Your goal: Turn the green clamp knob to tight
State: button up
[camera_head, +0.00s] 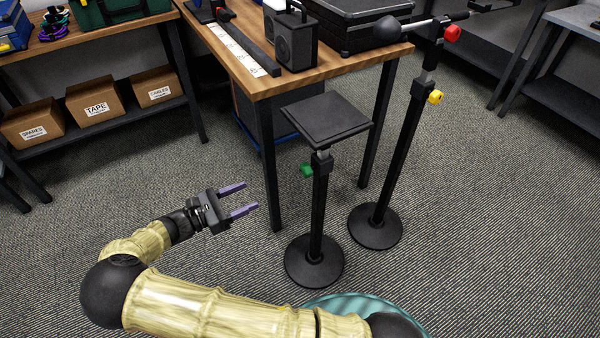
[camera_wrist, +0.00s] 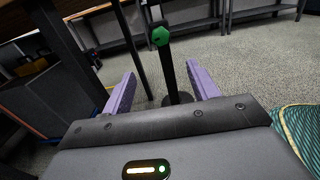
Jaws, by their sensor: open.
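The green clamp knob (camera_head: 307,170) sits on the left side of a black stand (camera_head: 318,215), just below its square black top plate (camera_head: 326,118). In the wrist view the green knob (camera_wrist: 160,36) shows ahead, above and between my fingers. My gripper (camera_head: 241,198) has two purple fingers spread apart with nothing between them. It is to the left of the stand and lower in the picture than the knob, with a clear gap. In the wrist view my gripper (camera_wrist: 161,92) shows both fingers apart, with the stand's pole beyond them. The knob's tight or loose setting cannot be told.
A second black stand (camera_head: 393,165) with yellow (camera_head: 435,97) and red (camera_head: 452,33) knobs stands to the right. A wooden table (camera_head: 262,84) with a speaker (camera_head: 291,40) and a black case (camera_head: 350,25) is behind. Its front leg is near the stand. Carpet left of my gripper is clear.

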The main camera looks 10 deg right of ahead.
aim_at(302, 172)
jog(key=b+x, duration=0.3)
jog(key=x, duration=1.4)
jog(key=shift+d+f+b, duration=0.1)
jog(key=shift+d+b, duration=0.15)
jog(key=shift+b, duration=0.15)
jog(key=c, duration=1)
